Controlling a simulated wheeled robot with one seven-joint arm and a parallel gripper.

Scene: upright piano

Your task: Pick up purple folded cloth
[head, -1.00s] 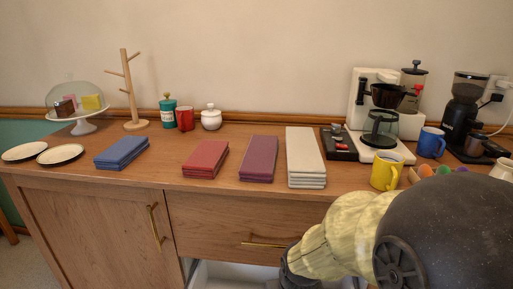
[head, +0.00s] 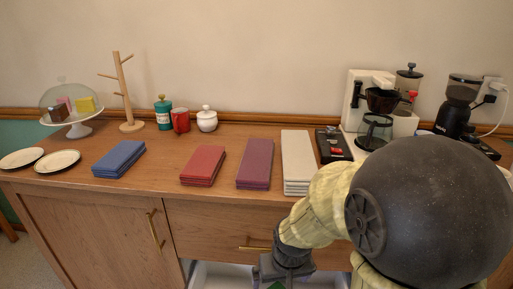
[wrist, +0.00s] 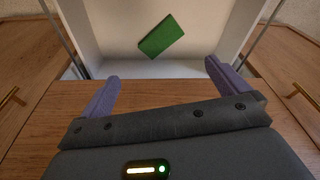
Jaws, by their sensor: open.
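The purple folded cloth (head: 255,163) lies flat as a stack on the wooden counter, between the red folded cloth (head: 203,165) and the white folded cloth (head: 297,160). My gripper shows in the wrist view (wrist: 163,82) with its two purple fingers spread and nothing between them. It is low in front of the cabinet, over an open white drawer (wrist: 200,50), below the counter and apart from the cloth. In the head view my arm is at the lower right. The purple cloth is not in the wrist view.
A green block-like item (wrist: 162,36) lies in the open drawer. A blue folded cloth (head: 119,159) and plates (head: 57,161) are to the left. A coffee maker (head: 352,112) and grinder (head: 457,108) stand at the right, partly behind my arm. Bare counter lies between the blue and red cloths.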

